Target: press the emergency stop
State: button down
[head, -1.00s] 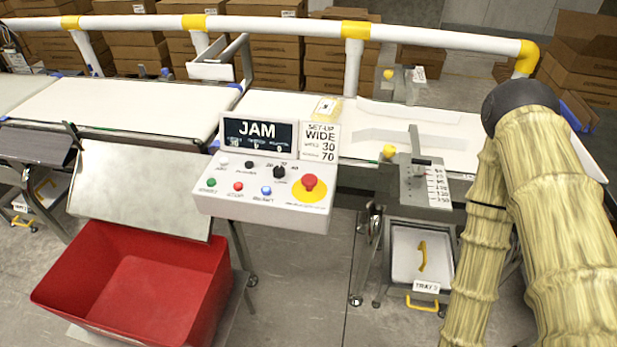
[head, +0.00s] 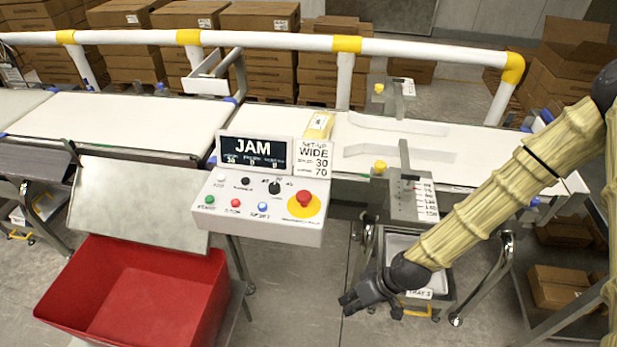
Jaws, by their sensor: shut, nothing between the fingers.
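The emergency stop (head: 303,197) is a red mushroom button on a yellow disc, at the right end of the white control box (head: 262,232). The box's display (head: 255,151) reads JAM. My gripper (head: 346,303) is dark and shut with nothing in it. In the picture it is below and to the right of the control box, apart from the button, in front of the tray under the belt. My arm reaches in from the right in a pale, ribbed sleeve.
A red bin (head: 135,290) stands at the lower left under a sloping metal plate (head: 138,195). A yellow-and-white pack (head: 319,125) sits on the belt (head: 480,150) behind the box. A white rail with yellow joints runs behind. Tray 3 (head: 402,243) is partly hidden by my arm.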

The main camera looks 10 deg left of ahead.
jog(key=w+a+r+n+y+p, duration=0.1)
jog(key=w+a+r+n, duration=0.1)
jog(key=w+r, duration=0.4)
jog(key=w+a+r+n+y+p, duration=0.1)
jog(key=w+r+n, duration=0.4)
jog(key=r, duration=1.1)
jog(key=w+a+r+n+y+p, duration=0.2)
jog(key=w+r+n, duration=0.2)
jog(key=w+r, duration=0.3)
notch_tip(320, 180, up, 5)
jog(key=shift+w+a+r, duration=0.1)
jog(key=shift+w+a, duration=0.1)
jog(key=shift+a, duration=0.1)
jog(key=shift+p, duration=0.3)
jog(key=p, duration=0.5)
send_over(308, 195)
jog(key=f, duration=0.7)
jog(key=shift+w+d+f, duration=0.1)
jog(key=shift+d+f, duration=0.05)
jog(key=shift+d, duration=0.05)
jog(key=shift+a+f+p, duration=0.15)
jog(key=shift+f+p, duration=0.3)
jog(key=shift+f, duration=1)
